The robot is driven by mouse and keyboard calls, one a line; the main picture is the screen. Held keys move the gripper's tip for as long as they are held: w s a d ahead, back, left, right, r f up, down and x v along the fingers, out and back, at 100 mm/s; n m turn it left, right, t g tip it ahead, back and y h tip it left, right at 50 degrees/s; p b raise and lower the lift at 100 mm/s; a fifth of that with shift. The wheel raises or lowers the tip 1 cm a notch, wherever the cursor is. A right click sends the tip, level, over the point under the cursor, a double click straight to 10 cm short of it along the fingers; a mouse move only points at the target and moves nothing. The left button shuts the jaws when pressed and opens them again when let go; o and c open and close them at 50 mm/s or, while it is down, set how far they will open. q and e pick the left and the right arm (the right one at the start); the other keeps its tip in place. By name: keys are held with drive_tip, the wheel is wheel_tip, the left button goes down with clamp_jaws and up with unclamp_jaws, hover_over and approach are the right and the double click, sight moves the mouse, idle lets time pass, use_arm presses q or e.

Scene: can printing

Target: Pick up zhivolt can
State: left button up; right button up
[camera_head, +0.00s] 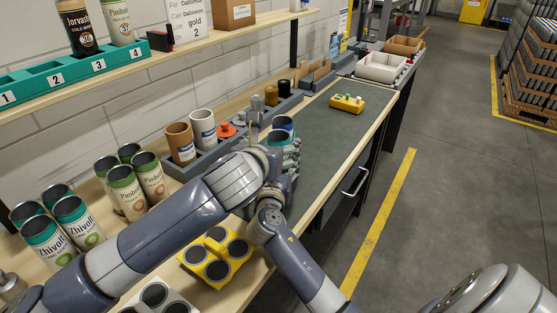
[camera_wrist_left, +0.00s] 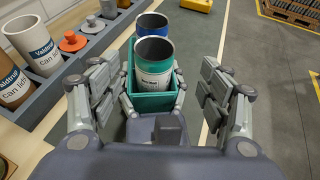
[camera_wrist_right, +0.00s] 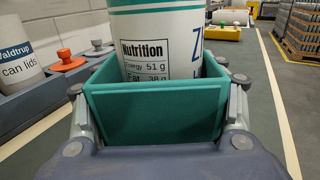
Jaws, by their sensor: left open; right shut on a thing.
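A white can with a teal rim (camera_wrist_left: 153,75) stands upright in a teal holder (camera_wrist_left: 164,101). In the right wrist view this can (camera_wrist_right: 165,45) shows a nutrition label and the start of a name, "Z". A blue-rimmed can (camera_wrist_left: 151,24) stands behind it. My right gripper (camera_wrist_right: 157,92) is shut on the teal holder (camera_wrist_right: 155,112), with fingers along its sides; my left arm mostly hides it in the head view. My left gripper (camera_head: 284,152) is open, its fingers spread either side of the can and holder in the left wrist view. More Zhivolt cans (camera_head: 42,238) stand at the table's left.
Green Pimbo-labelled cans (camera_head: 127,190) stand beside the Zhivolt group. A grey rack (camera_head: 205,162) holds lid tubes (camera_head: 203,130) left of the grippers. A yellow four-hole holder (camera_head: 216,255) lies near the front edge. The dark mat (camera_head: 325,130) is mostly clear up to a yellow button box (camera_head: 347,103).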

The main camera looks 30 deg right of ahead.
sight(276, 144)
use_arm(q)
drive_tip(key=shift+w+a+f+x, duration=0.1)
drive_tip(key=shift+a+x, duration=0.05)
drive_tip(key=shift+x, duration=0.9)
drive_tip(key=shift+w+a+f+x, duration=0.1)
drive_tip(key=shift+a+f+x, duration=0.05)
drive_tip(key=shift+x, duration=1.7)
drive_tip(key=c, duration=0.8)
